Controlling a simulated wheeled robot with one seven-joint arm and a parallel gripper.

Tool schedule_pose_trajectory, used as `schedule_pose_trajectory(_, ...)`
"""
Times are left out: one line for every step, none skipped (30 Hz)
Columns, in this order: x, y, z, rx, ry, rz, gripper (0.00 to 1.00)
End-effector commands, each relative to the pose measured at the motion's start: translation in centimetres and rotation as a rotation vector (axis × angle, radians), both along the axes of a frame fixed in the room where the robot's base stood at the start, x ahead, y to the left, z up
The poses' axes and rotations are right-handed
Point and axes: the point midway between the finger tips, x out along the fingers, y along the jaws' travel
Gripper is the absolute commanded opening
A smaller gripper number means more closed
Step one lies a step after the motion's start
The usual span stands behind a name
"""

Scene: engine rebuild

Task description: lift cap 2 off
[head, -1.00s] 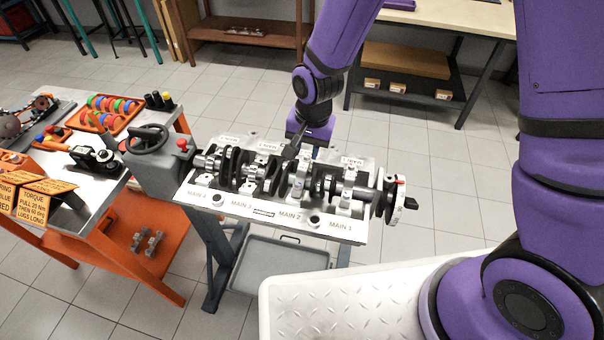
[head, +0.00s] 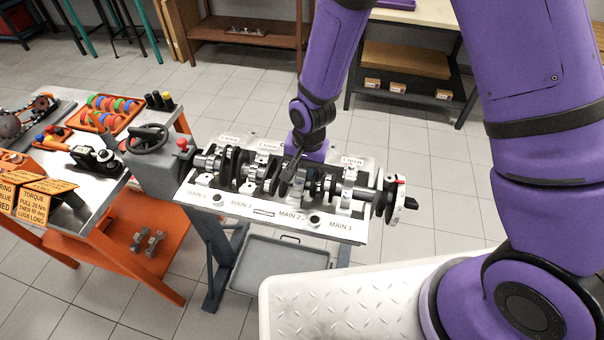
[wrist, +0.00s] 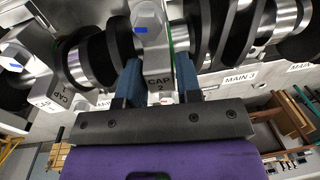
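Cap 2 (wrist: 158,82) is a light grey bearing cap with a blue mark on top, seen in the wrist view over the crankshaft (wrist: 105,55). My gripper (wrist: 160,80) has one blue-grey finger on each side of cap 2, very close to its sides. I cannot tell whether the fingers press on it. In the head view my gripper (head: 291,171) is down at the crankshaft, near the MAIN 2 label (head: 290,216), and largely covers cap 2. The cap appears to be in place on the engine block (head: 250,208).
Cap 1 (wrist: 60,92) stands left of cap 2 in the wrist view. A handwheel (head: 147,139) stands left of the block. The orange cart (head: 130,225) holds trays, tools and loose grey parts (head: 147,241). A grey tray (head: 278,265) is below the block.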

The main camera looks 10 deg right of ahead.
Motion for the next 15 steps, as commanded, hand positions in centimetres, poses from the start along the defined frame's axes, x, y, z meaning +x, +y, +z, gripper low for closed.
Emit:
schedule_pose_trajectory(0.01, 0.00, 0.01, 0.000, 0.000, 0.000, 0.32)
schedule_pose_trajectory(0.01, 0.00, 0.01, 0.000, 0.000, 0.000, 0.30)
schedule_pose_trajectory(0.01, -0.01, 0.02, 0.000, 0.000, 0.000, 0.20)
schedule_pose_trajectory(0.01, -0.01, 0.02, 0.000, 0.000, 0.000, 0.14)
schedule_pose_trajectory(0.01, -0.01, 0.02, 0.000, 0.000, 0.000, 0.07)
schedule_pose_trajectory(0.01, -0.01, 0.03, 0.000, 0.000, 0.000, 0.00)
schedule_pose_trajectory(0.01, -0.01, 0.03, 0.000, 0.000, 0.000, 0.00)
schedule_pose_trajectory(0.02, 0.00, 0.05, 0.000, 0.000, 0.000, 0.00)
schedule_pose_trajectory(0.02, 0.00, 0.05, 0.000, 0.000, 0.000, 0.00)
schedule_pose_trajectory(0.02, 0.00, 0.05, 0.000, 0.000, 0.000, 0.00)
schedule_pose_trajectory(0.02, 0.00, 0.05, 0.000, 0.000, 0.000, 0.00)
schedule_pose_trajectory(0.02, 0.00, 0.05, 0.000, 0.000, 0.000, 0.00)
schedule_pose_trajectory(0.02, 0.00, 0.06, 0.000, 0.000, 0.000, 0.00)
schedule_pose_trajectory(0.02, 0.00, 0.09, 0.000, 0.000, 0.000, 0.00)
schedule_pose_trajectory(0.03, 0.00, 0.16, 0.001, -0.001, 0.000, 0.00)
